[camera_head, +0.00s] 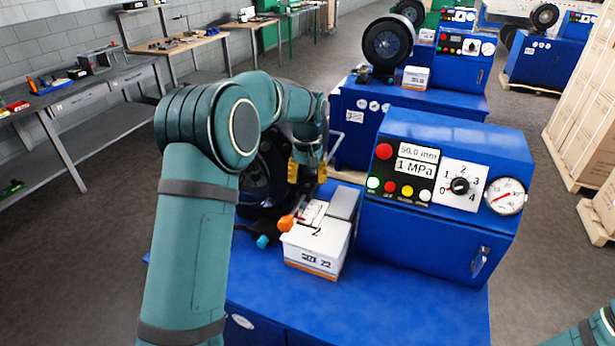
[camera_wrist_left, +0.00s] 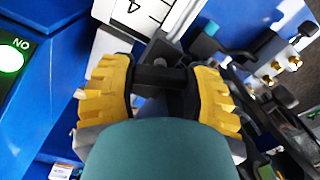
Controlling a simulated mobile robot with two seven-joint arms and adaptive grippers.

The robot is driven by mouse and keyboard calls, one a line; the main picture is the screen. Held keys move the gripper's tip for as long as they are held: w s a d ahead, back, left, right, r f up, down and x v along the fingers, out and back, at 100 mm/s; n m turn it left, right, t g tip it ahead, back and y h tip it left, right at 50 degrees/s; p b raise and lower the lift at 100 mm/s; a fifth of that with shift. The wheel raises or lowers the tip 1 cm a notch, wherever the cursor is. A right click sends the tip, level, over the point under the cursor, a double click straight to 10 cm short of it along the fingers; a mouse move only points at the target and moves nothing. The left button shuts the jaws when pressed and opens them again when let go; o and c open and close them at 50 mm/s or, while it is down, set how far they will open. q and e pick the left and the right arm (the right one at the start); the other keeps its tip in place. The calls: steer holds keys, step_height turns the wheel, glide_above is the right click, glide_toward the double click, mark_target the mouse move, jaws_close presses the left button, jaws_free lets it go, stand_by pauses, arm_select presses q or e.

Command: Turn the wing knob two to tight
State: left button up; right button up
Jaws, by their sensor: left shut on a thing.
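My left gripper (camera_head: 308,178) reaches in above the blue machine, behind the labelled white box and left of the control panel. In the left wrist view, the yellow-padded fingers of my left gripper (camera_wrist_left: 160,92) are closed from both sides on a black bar-like part, which looks like the wing of a wing knob (camera_wrist_left: 158,78). The knob's base and how far it is turned are hidden. In the head view the arm and fingers cover the knob. Part of my right arm shows at the lower right corner, but its gripper is out of the picture.
A white box (camera_head: 318,257) marked 2 and SIZE 22 stands on the blue machine's top. An orange-ended part (camera_head: 287,223) lies beside it. The control panel (camera_head: 404,176) has a dial (camera_head: 460,186) and a gauge (camera_head: 505,197). The blue top in front is clear.

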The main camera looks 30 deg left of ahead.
mark_target(307, 176)
arm_select(q)
steer(key=o, duration=1.2)
step_height(307, 176, up, 12)
